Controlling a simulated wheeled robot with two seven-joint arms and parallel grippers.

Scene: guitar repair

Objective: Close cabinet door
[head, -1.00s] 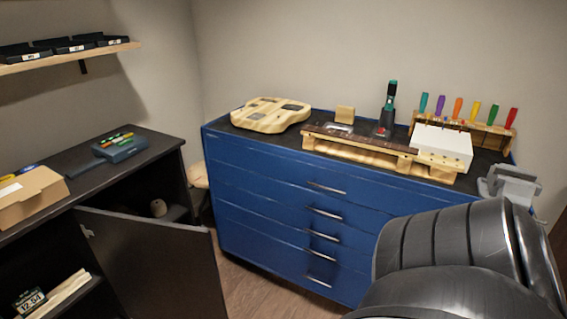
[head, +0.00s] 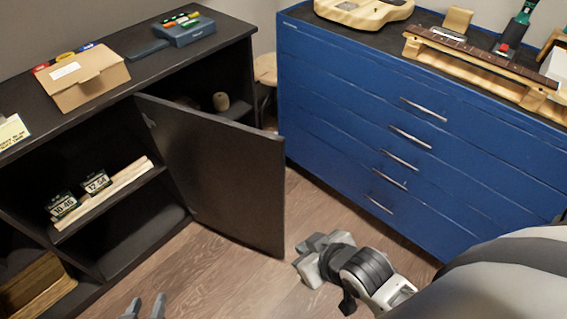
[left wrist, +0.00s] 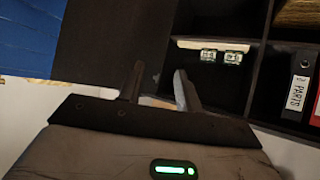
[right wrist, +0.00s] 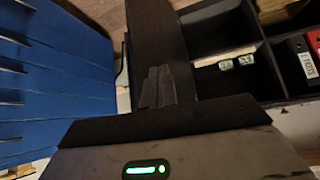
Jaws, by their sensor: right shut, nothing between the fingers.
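The black cabinet (head: 218,38) stands along the left wall in the head view. Its dark door (head: 225,175) stands open at an angle, with part of the interior visible behind it. The door also shows in the left wrist view (left wrist: 95,45) and the right wrist view (right wrist: 158,35). My left gripper (head: 144,306) is open and empty at the bottom edge of the head view, in front of the cabinet and left of the door. My right gripper (head: 308,253) is shut and empty, low over the floor just right of the door's lower free corner. Contact with the door cannot be told.
A blue drawer chest (head: 350,125) stands to the right, with a gap between it and the cabinet. A cardboard box (head: 90,80) and a blue device (head: 184,30) lie on the cabinet top. Small packs (head: 97,181) sit on a shelf. Wooden floor (head: 225,275) is open in front.

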